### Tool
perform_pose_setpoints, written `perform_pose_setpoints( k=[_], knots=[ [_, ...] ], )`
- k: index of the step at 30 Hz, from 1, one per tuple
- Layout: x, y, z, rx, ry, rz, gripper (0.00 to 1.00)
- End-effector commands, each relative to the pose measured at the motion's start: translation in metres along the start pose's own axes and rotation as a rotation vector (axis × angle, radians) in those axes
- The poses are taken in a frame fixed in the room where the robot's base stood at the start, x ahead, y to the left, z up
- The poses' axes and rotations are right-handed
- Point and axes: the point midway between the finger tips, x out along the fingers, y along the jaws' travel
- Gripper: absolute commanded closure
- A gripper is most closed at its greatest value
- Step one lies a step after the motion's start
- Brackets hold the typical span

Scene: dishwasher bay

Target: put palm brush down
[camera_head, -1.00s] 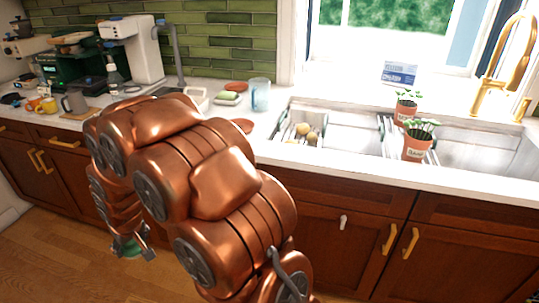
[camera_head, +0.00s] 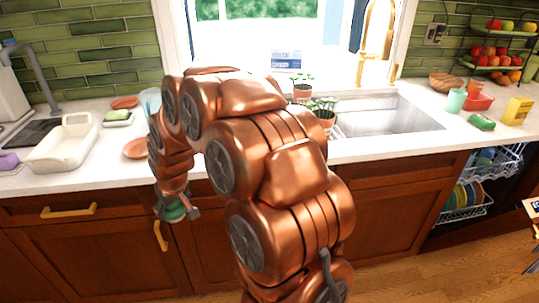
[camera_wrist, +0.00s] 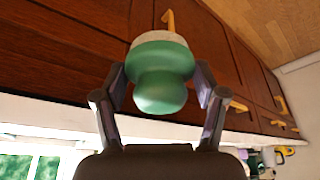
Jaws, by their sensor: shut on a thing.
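The palm brush (camera_wrist: 160,73) has a green knob-shaped handle and a pale bristle end. In the wrist view it sits between the two fingers of my gripper (camera_wrist: 162,92), which is shut on it by the handle. The pale end points away from the gripper. In the head view the brush (camera_head: 175,211) is a small green shape held by my gripper (camera_head: 177,214), below the counter edge and in front of the wooden cabinet doors. My arm hides part of the counter and sink.
The white counter (camera_head: 355,150) holds a white dish tub (camera_head: 64,145), a green sponge on a dish (camera_head: 117,116), red-brown plates (camera_head: 135,148) and potted plants (camera_head: 323,110) by the sink (camera_head: 395,115). At right are a yellow box (camera_head: 516,111) and an open dishwasher with racks (camera_head: 466,205).

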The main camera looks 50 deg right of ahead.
Motion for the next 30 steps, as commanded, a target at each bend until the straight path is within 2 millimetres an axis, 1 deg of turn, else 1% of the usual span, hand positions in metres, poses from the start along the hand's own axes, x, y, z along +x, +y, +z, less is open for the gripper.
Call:
perform_pose_setpoints(
  k=[1,5,6,10,12,15,18,21,23,30],
  knots=[
    [-0.019,0.022,-0.002,0.005,0.007,0.002,0.62],
    [-0.058,0.066,0.007,-0.015,0.000,-0.010,0.62],
    [-0.071,0.079,0.011,-0.023,0.000,-0.013,0.62],
    [-0.108,0.113,0.023,-0.049,0.007,-0.027,0.62],
    [-0.125,0.126,0.031,-0.064,0.009,-0.035,0.62],
    [-0.143,0.139,0.040,-0.081,0.017,-0.043,0.62],
    [-0.154,0.146,0.046,-0.094,0.019,-0.048,0.62],
    [-0.159,0.152,0.047,-0.100,0.020,-0.052,0.62],
    [-0.159,0.158,0.046,-0.101,0.021,-0.052,0.62],
    [-0.152,0.197,0.040,-0.099,0.020,-0.054,0.62]
  ],
)
